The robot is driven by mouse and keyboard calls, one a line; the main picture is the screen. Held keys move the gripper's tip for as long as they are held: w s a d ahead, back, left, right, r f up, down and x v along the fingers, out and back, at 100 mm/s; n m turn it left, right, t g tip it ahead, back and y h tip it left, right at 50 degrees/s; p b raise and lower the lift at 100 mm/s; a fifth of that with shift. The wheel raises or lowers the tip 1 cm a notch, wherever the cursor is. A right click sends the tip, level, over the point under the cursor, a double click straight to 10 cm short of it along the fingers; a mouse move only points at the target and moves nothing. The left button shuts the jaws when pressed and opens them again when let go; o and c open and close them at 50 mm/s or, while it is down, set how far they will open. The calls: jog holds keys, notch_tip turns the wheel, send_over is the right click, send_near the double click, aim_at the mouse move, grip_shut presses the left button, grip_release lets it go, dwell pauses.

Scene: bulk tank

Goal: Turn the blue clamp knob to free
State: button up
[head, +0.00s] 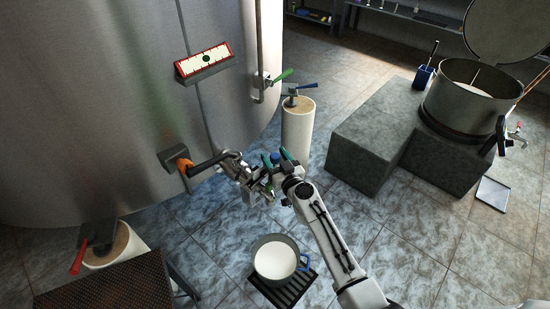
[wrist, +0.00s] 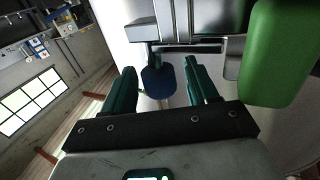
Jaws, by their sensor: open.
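The blue clamp knob (wrist: 158,82) shows in the wrist view as a dark blue rounded tab under a grey metal fitting (wrist: 178,22). My gripper (wrist: 160,66) is open, with one green finger on each side of the knob and a gap visible on both sides. In the head view my gripper (head: 277,160) is at the outlet pipe fittings in front of the tank (head: 120,110). A small blue part (head: 275,155) shows between its green fingertips there. The exact depth of the fingers along the knob is hard to tell.
A large green block-like part (wrist: 275,50) sits close on the right in the wrist view. A pot of white liquid (head: 275,260) stands on a slatted rack below. An orange valve part (head: 183,165) is on the tank. Grey steps (head: 365,145) stand to the right.

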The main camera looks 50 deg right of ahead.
jog(key=shift+c, duration=0.3)
jog(key=c, duration=0.9)
